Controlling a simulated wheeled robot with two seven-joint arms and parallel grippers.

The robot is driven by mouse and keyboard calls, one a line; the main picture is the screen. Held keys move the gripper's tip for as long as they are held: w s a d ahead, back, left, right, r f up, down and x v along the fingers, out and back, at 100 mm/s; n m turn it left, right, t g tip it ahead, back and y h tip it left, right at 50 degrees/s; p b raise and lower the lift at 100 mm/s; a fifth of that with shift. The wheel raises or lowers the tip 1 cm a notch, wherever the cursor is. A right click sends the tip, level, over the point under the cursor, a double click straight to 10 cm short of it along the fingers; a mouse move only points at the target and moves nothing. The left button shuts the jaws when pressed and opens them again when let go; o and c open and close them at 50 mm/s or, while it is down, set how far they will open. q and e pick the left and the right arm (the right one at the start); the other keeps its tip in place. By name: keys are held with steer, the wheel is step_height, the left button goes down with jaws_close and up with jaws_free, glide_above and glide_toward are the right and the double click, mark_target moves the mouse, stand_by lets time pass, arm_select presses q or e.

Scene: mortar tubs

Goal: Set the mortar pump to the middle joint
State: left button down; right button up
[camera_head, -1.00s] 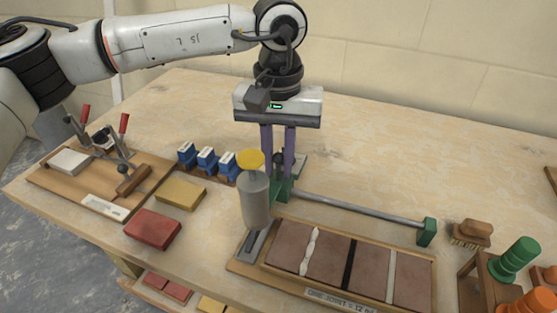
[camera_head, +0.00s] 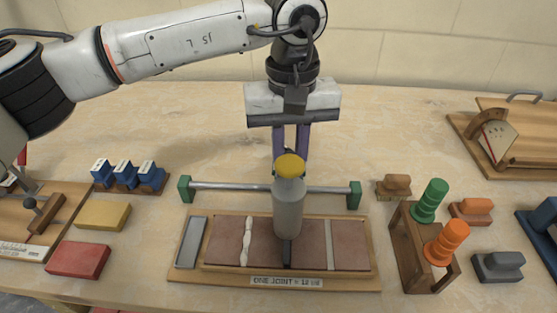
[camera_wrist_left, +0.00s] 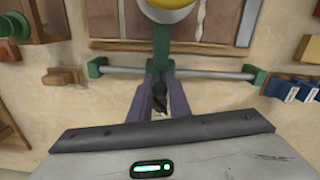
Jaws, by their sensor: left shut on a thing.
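The mortar pump (camera_head: 289,208), a grey cylinder with a yellow cap, stands upright over the board (camera_head: 190,278) of brown tiles. Its lower end is in line with the dark middle joint (camera_head: 287,254); whether it touches is unclear. The left joint (camera_head: 247,240) holds a lumpy white bead, and the right joint (camera_head: 330,245) a smooth pale strip. My left gripper (camera_head: 289,158) is behind the pump, its purple fingers shut on the pump's handle, partly hidden. In the wrist view the fingers (camera_wrist_left: 160,88) close around a dark part below the yellow cap (camera_wrist_left: 165,8).
A steel rail (camera_head: 235,187) with green end blocks runs behind the tiles. At right stand a wooden rack (camera_head: 410,255) with green and orange pieces, and brushes. At left are blue blocks (camera_head: 124,174) and yellow and red bricks.

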arm_select(q)
steer(key=shift+d, duration=0.1)
steer(key=c, duration=1.8)
jaws_free()
steer(key=shift+c, duration=0.2)
step_height(320, 180, up, 10)
steer(key=shift+r, duration=0.2)
